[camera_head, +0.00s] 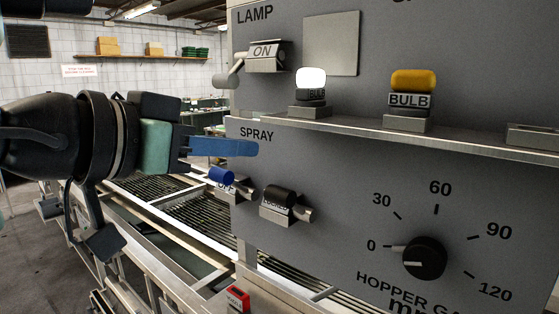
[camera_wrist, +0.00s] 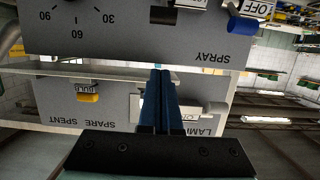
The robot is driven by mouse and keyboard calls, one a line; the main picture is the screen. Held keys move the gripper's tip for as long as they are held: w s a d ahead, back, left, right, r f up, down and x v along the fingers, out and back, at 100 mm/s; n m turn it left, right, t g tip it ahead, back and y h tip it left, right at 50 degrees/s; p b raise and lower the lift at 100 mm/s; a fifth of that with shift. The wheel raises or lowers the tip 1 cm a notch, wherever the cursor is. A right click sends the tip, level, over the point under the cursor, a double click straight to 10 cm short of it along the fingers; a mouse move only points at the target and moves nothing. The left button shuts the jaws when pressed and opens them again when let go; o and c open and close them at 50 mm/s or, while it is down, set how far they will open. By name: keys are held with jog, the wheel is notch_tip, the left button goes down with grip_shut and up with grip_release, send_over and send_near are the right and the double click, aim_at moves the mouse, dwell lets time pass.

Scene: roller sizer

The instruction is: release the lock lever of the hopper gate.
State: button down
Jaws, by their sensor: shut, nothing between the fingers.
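The lock lever (camera_head: 283,196) is a dark cylinder on a bracket reading "LOCKED", left of the round hopper gate dial. In the upside-down wrist view its dark end (camera_wrist: 163,15) shows at the top edge. The black hopper gate knob (camera_head: 425,257) has its pointer at 0. My gripper (camera_head: 256,148) is shut and empty, its blue fingers pointing right, above and left of the lock lever and apart from it. In the wrist view the closed fingers (camera_wrist: 161,72) stand in the middle, with the lever beyond them.
A blue-ended spray lever (camera_head: 222,176) reading "OFF" sits just left of the lock lever, below my fingers. A shelf (camera_head: 400,135) with a lit white bulb (camera_head: 311,78) and a yellow bulb (camera_head: 412,80) juts out above. The lamp lever (camera_head: 262,57) reads "ON". Rollers (camera_head: 185,215) lie behind.

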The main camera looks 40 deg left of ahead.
jog(key=shift+s+a, duration=0.1)
dwell(0.3)
send_over(274, 194)
jog(key=w, duration=0.3)
notch_tip(274, 194, down, 3)
jog(key=shift+r, duration=0.1)
jog(key=f+b, duration=0.1)
jog(key=s+f+b, duration=0.1)
jog(key=shift+s+f+b, duration=0.15)
jog(key=shift+s+b, duration=0.15)
jog(key=shift+b, duration=0.1)
jog(key=shift+s+f+b, duration=0.4)
jog(key=shift+s, duration=0.15)
jog(key=shift+s+f+t+b, duration=0.1)
jog(key=shift+f+t+b, duration=0.25)
jog(key=shift+b, duration=0.35)
jog(key=shift+t, duration=0.25)
